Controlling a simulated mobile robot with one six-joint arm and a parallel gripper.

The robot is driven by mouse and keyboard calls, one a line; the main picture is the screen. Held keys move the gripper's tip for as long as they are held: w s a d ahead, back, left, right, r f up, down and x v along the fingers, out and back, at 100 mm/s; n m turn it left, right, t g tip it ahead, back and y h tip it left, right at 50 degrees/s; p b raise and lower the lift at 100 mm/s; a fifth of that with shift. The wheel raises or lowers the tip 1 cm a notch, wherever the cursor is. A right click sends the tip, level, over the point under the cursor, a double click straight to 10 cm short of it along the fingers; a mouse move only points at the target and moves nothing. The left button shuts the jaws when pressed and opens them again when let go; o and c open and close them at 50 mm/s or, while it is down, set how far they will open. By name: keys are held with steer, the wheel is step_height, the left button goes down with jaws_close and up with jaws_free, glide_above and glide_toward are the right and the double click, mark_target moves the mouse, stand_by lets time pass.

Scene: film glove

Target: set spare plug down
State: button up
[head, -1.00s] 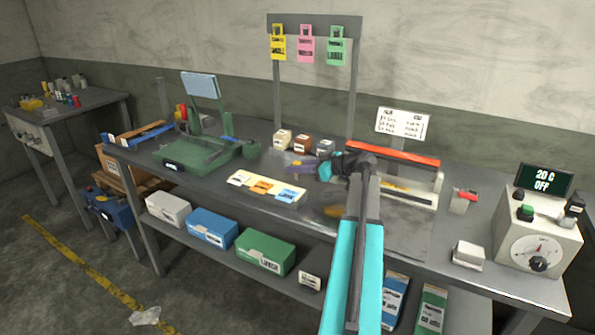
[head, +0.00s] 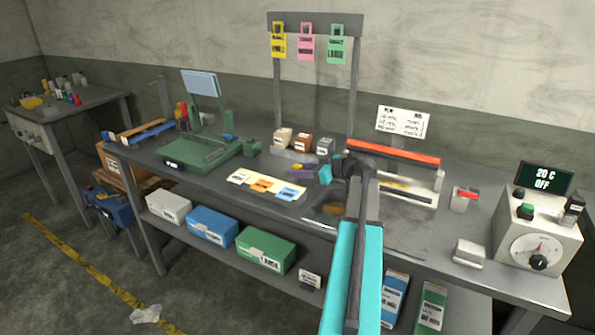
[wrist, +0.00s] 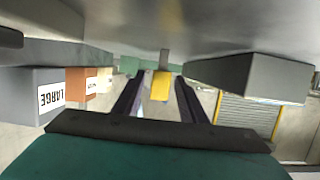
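The spare plug, which I take to be the small yellow piece (wrist: 161,86) with a grey peg, is between my gripper's two dark purple fingers in the wrist view. Whether the peg touches the bench is hard to tell.
Cream, brown and grey boxes (head: 325,146) stand behind the gripper; the grey one reads LARGE (wrist: 52,96) in the wrist view. Label cards (head: 263,186) lie in front. A green fixture (head: 205,152) is to the left, and a red-topped sealer (head: 395,152) to the right.

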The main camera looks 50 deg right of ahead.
steer(key=shift+r, duration=0.15)
steer(key=b+v, duration=0.1)
steer(key=v, duration=0.9)
steer(key=shift+s+b, duration=0.1)
steer(key=shift+b, duration=0.25)
steer(key=shift+v, duration=0.95)
steer(key=shift+r, duration=0.1)
